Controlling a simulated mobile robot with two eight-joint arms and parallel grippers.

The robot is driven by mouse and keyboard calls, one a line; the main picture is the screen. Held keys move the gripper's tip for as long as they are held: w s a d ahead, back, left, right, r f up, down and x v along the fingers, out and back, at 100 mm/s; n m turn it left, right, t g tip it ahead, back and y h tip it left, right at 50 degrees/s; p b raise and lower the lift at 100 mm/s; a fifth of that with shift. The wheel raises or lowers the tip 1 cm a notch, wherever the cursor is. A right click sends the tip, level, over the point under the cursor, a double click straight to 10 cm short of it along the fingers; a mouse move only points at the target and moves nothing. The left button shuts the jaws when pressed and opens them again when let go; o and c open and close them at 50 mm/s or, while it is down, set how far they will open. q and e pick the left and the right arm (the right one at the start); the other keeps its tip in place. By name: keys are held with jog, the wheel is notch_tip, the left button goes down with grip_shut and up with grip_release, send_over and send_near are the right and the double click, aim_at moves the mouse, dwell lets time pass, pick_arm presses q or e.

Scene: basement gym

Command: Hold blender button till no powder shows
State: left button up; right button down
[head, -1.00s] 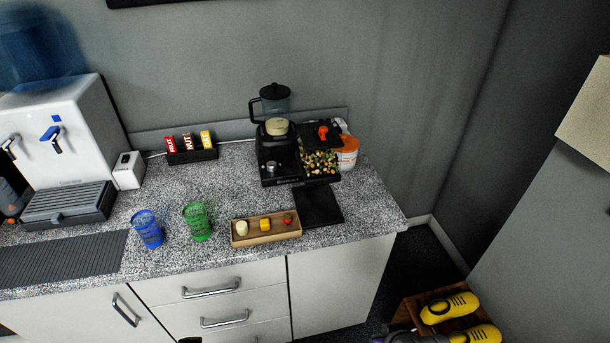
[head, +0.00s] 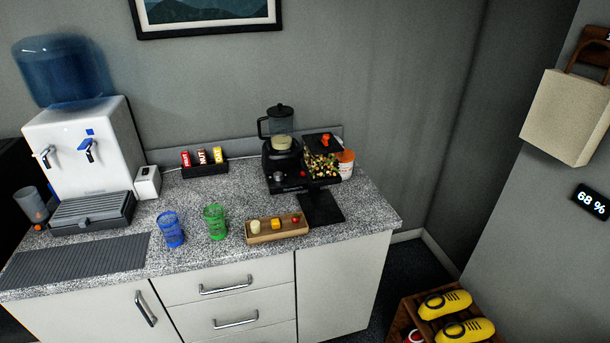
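The blender (head: 281,141) stands at the back of the speckled counter, its clear jar closed by a black lid with a handle on the left. A pale cream layer, which looks like powder, shows in the bottom of the jar (head: 282,143). The black base (head: 283,182) has a round silver-grey knob or button (head: 278,176) on its front left and small markings. Neither of my grippers is in view.
Right of the blender are a clear snack container (head: 322,163) and a white-orange tub (head: 345,163). Green (head: 215,222) and blue (head: 170,230) cups and a water dispenser (head: 85,150) stand left.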

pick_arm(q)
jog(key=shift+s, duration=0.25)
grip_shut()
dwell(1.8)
